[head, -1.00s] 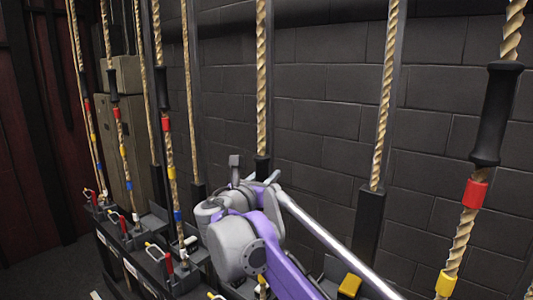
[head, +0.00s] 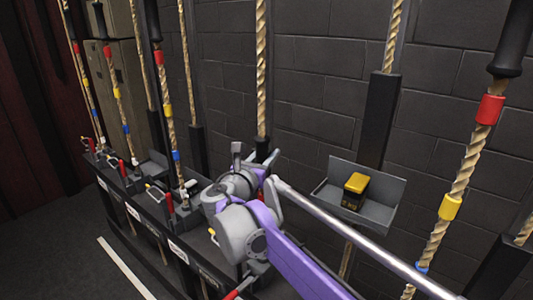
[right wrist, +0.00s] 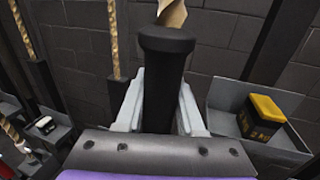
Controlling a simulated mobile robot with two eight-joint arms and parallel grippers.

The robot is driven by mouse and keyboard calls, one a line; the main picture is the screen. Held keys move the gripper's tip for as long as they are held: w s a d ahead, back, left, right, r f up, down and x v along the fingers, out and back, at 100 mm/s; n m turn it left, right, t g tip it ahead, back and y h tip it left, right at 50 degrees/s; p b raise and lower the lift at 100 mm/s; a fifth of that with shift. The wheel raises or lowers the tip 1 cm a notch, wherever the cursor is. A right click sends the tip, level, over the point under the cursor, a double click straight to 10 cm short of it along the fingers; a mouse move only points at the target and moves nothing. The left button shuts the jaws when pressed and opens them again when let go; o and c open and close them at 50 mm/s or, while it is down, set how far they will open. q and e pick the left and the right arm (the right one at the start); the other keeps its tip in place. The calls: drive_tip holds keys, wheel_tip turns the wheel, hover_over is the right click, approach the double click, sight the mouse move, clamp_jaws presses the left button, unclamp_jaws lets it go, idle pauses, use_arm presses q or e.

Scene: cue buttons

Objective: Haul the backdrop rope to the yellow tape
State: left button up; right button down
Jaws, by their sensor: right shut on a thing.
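My right gripper (head: 262,165) is shut on the black grip sleeve (right wrist: 165,75) of a twisted tan rope (head: 262,70). In the right wrist view, the two pale fingers of the gripper (right wrist: 163,110) stand on either side of the sleeve, and the rope (right wrist: 172,13) comes out of its top. In the head view, my purple and grey arm hides most of the sleeve and the rope below it. A sliver of red shows beside the gripper. No yellow tape on this rope can be seen. My left gripper is out of view.
Neighbouring ropes carry black sleeves and red, yellow and blue tapes; the nearest has yellow tape (head: 450,207) at right. A grey tray (head: 385,212) with a yellow-topped black block (head: 355,190) stands right of my gripper. A rail with several levers (head: 170,203) runs left.

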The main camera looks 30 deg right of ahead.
drive_tip(key=c, duration=0.5)
unclamp_jaws()
drive_tip(key=shift+a, duration=0.1)
drive_tip(key=v, duration=1)
drive_tip(key=shift+s+a, duration=0.25)
drive_tip(key=s+d+f+m+g+y+p, duration=0.3)
drive_tip(key=s+f+m+g+y+p, duration=0.25)
drive_tip(key=s+f+m, duration=0.75)
drive_tip(key=s+a+f+m+y+p, duration=0.1)
drive_tip(key=s+a+f+m+y, duration=0.2)
drive_tip(key=m, duration=0.1)
drive_tip(key=s+a+f+m+y+p, duration=0.2)
drive_tip(key=s+a+f+m, duration=0.1)
drive_tip(key=s+m, duration=0.1)
drive_tip(key=s+a+f+m+y+p, duration=0.2)
drive_tip(key=s+a+f+m+y, duration=0.1)
drive_tip(key=a+f+m, duration=0.1)
drive_tip(key=shift+s+m+y, duration=0.3)
drive_tip(key=shift+y, duration=0.05)
